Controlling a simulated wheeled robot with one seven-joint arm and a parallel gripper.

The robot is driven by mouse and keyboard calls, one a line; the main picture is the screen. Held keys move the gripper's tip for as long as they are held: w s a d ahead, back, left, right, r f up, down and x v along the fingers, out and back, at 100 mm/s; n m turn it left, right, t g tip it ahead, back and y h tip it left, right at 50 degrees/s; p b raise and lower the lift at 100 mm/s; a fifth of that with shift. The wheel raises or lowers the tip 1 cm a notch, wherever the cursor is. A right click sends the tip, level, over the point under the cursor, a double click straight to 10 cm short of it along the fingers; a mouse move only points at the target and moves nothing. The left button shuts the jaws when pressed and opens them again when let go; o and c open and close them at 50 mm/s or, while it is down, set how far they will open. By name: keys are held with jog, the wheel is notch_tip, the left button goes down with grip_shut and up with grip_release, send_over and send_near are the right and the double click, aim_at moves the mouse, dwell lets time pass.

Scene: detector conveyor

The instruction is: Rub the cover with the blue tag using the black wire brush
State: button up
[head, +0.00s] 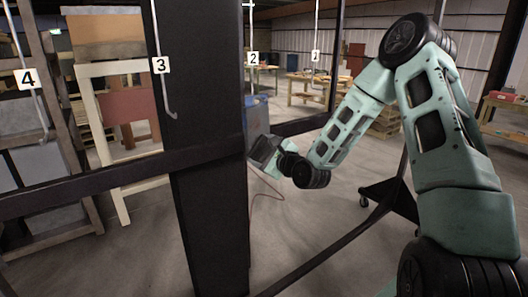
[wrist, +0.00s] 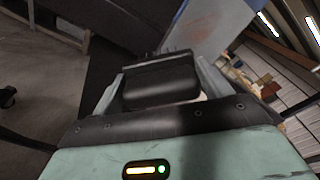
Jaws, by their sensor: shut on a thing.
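My gripper (wrist: 160,88) is shut on a black block-like thing (wrist: 162,84), which looks like the wire brush; its far edge shows a few thin bristle-like points. In the head view my gripper (head: 264,150) is beside the right edge of a dark pillar. A blue-grey panel (wrist: 207,25) with a faint reddish smear lies just beyond the brush in the wrist view and may be the cover. A bluish piece of it seems to show past the pillar (head: 257,113). I cannot tell if brush and panel touch. No blue tag is clearly visible.
The wide dark pillar (head: 206,200) and a dark crossbar (head: 110,172) stand close in front. Hooks tagged 4 (head: 27,78), 3 (head: 161,65), 2 (head: 253,59) and 1 (head: 315,55) hang down. Racks with panels stand at left; workbenches (head: 308,90) stand behind.

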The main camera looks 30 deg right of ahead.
jog(key=shift+w, duration=1)
dwell(0.4)
